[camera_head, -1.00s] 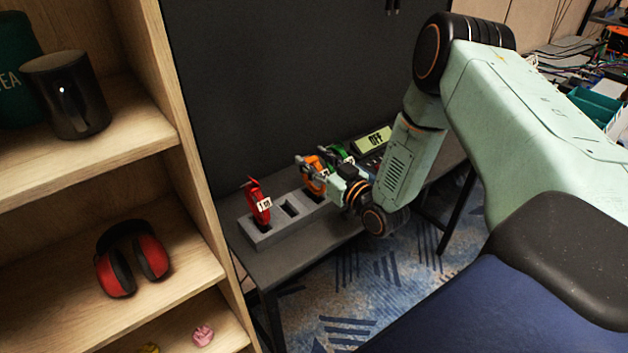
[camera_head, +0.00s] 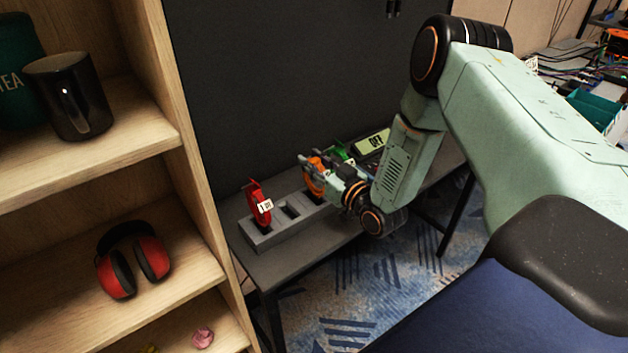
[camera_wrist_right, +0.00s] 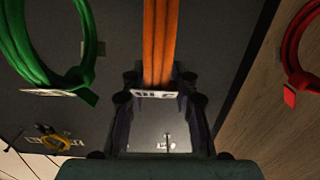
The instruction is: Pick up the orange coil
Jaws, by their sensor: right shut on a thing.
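The orange coil (camera_head: 314,178) stands in the grey slotted holder (camera_head: 262,241) on the low dark table. It also shows upright between the fingers in the right wrist view (camera_wrist_right: 160,45), with a white label at its lower end. My right gripper (camera_head: 318,172) is shut on the orange coil; it also shows in the right wrist view (camera_wrist_right: 160,100). The fingers hide part of the coil in the head view, so I cannot tell whether its base is clear of the slot. My left gripper is not in view.
A red coil (camera_head: 258,204) stands in the holder to the left, with an empty slot (camera_head: 290,210) beside it. A green coil (camera_head: 340,151) is close behind my right gripper. A display reading OFF (camera_head: 372,142) lies farther back. A wooden shelf (camera_head: 190,180) stands at left.

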